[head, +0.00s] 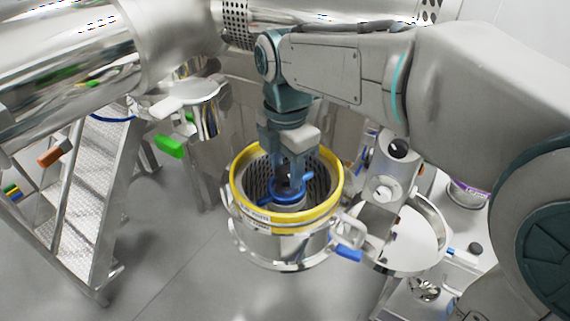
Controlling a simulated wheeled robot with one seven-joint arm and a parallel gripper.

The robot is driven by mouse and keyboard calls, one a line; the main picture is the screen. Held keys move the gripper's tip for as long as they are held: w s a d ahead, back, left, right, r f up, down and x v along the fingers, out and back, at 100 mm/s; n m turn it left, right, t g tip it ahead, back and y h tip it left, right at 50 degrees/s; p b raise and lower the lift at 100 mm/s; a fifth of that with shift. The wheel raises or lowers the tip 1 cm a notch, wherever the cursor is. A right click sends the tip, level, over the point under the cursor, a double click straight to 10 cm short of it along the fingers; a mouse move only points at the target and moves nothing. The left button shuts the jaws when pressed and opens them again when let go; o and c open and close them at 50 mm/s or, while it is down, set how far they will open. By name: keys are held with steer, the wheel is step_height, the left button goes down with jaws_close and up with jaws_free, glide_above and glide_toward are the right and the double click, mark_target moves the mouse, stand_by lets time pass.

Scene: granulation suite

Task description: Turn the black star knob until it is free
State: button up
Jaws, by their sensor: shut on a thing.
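My gripper (289,180) reaches straight down into a round steel vessel (285,246) with a yellow rim. Its fingers are shut at the centre of the vessel, just above a blue hub with short arms (287,197). A small dark shape shows between the fingertips, where the black star knob is. The fingers hide most of the knob, so its lobes and thread cannot be made out. The blue hub sits on a central post, inside a perforated dark screen (322,180).
A steel machine body (60,60) and a stepped metal platform (88,190) stand at left. A round steel pan (437,232) and a bench with a small black part (475,248) are at right. The vessel has a blue-gripped side handle (346,253). Floor in front is clear.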

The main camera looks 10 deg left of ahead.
mark_target(287, 172)
steer(key=shift+r, duration=0.1)
steer(key=o, duration=1)
step_height(287, 172, up, 14)
steer(key=shift+f+b, duration=0.15)
steer(key=shift+b, duration=0.15)
